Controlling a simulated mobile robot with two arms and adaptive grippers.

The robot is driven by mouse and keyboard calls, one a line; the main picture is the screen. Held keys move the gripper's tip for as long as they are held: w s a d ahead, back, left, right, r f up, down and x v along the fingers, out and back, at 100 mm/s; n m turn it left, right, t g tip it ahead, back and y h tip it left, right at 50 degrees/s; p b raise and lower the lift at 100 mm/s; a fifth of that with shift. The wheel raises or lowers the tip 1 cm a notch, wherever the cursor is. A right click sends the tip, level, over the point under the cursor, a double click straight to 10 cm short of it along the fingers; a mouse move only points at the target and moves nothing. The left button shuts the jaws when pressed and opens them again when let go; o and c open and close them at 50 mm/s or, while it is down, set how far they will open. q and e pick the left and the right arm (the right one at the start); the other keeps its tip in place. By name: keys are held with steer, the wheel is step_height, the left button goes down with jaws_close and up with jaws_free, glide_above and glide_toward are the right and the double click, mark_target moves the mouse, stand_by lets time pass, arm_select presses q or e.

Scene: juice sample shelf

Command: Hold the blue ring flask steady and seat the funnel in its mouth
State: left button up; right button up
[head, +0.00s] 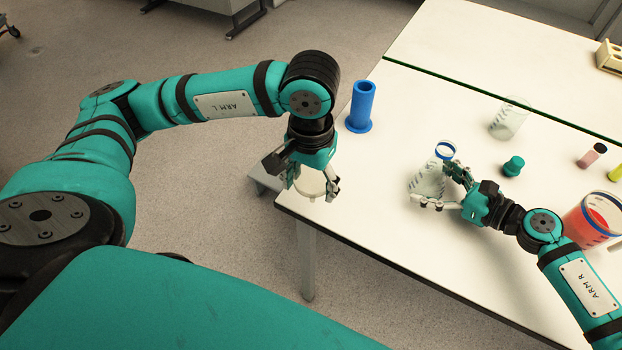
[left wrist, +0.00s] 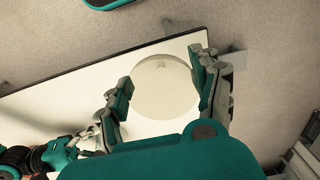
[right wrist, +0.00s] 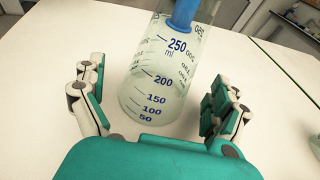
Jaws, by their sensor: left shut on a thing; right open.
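The blue ring flask (head: 428,180) is a clear conical flask with a blue band at its mouth, upright on the white table. In the right wrist view the flask (right wrist: 155,95) has blue volume marks. My right gripper (head: 436,187) is open, with one finger on each side of the flask; contact is not clear. My left gripper (head: 311,188) is shut on the pale, round funnel (head: 311,182), held off the table's left edge, away from the flask.
A blue cylinder (head: 361,108) stands on the table between funnel and flask, further back. A clear beaker (head: 509,118), a teal stopper (head: 513,166), a pink vial (head: 591,155) and a beaker of red liquid (head: 592,222) stand to the right. The front table area is clear.

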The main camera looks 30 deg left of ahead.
steer(key=c, duration=1)
steer(key=shift+a, duration=0.1)
arm_select(q)
steer(key=w+d+r+m, duration=0.2)
steer(key=w+d+r, duration=1.45)
steer(key=d, duration=0.25)
arm_select(e)
steer(key=shift+f, duration=0.1)
arm_select(q)
steer(key=shift+w+f, duration=0.2)
steer(key=shift+f, duration=1.1)
steer(key=shift+w+f, duration=0.2)
steer(key=shift+f, duration=1.1)
arm_select(e)
steer(key=shift+s, duration=0.1)
